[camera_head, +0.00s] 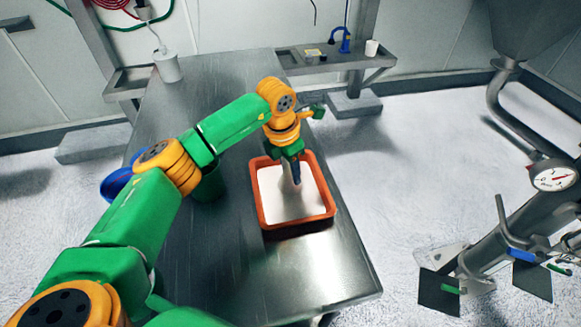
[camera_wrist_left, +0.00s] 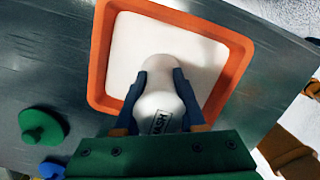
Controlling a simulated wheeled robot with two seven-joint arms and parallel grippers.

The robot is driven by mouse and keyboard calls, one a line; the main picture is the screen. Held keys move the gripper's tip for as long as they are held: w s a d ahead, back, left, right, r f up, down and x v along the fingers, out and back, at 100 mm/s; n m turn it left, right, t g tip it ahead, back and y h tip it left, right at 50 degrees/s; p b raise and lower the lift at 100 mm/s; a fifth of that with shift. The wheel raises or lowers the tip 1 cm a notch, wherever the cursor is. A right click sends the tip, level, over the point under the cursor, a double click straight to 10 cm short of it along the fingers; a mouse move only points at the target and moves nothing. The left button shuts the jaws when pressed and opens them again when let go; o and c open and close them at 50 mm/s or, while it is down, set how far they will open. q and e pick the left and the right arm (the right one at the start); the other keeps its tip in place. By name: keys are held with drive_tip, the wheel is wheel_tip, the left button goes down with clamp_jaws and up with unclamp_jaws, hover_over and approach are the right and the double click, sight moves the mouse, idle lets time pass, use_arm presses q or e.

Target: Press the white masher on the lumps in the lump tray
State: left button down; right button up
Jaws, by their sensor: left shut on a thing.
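The lump tray (camera_head: 325,218) is an orange, square-rimmed tray on the metal table, with a flat white filling. It also shows at the top of the left wrist view (camera_wrist_left: 98,55). I cannot make out single lumps in the white. My left gripper (camera_head: 296,176) is over the tray, pointing down. In the left wrist view its two dark fingers are shut on the white masher (camera_wrist_left: 160,102), a rounded body with dark lettering. The masher's far end is over the white filling; I cannot tell whether it touches. My right gripper is not in view.
A green container (camera_head: 210,188) stands on the table left of the tray, partly behind my left arm. A white container (camera_head: 167,68) stands at the table's far left. A side shelf (camera_head: 330,62) holds a blue tool and a white cup. Bare table lies beyond and before the tray.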

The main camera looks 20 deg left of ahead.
use_arm(q)
drive_tip(key=shift+r, duration=0.15)
drive_tip(key=shift+f+b, duration=0.45)
drive_tip(key=shift+f, duration=0.2)
idle(0.4)
drive_tip(key=shift+s, duration=0.1)
idle(0.4)
wheel_tip(320, 180, up, 8)
drive_tip(key=p, duration=0.6)
drive_tip(key=shift+f, duration=0.2)
drive_tip(key=shift+d, duration=0.1)
